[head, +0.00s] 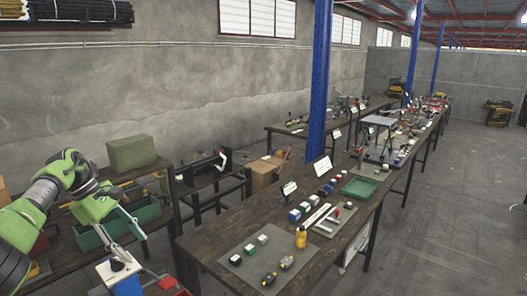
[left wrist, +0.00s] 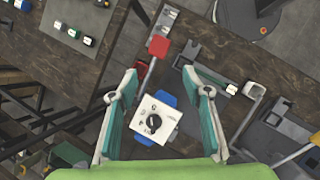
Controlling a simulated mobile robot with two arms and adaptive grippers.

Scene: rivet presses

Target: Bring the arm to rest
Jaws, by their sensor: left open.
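My left arm comes in from the left in the head view, green and grey. Its gripper (head: 126,228) points down, with its two pale fingers apart. The left wrist view also shows the gripper (left wrist: 160,90), open, with nothing held between its fingers. Below it stands a blue box with a white top (head: 118,270) and a black knob. This box also shows in the left wrist view (left wrist: 170,113), between the fingers in the picture but apparently lower. A small pale piece (head: 520,205) at the right edge of the head view looks like part of my right gripper; the rest is cut off.
A green-grey box (head: 131,153) and a green bin (head: 148,214) are near my left arm. Blue posts (head: 319,90) rise behind.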

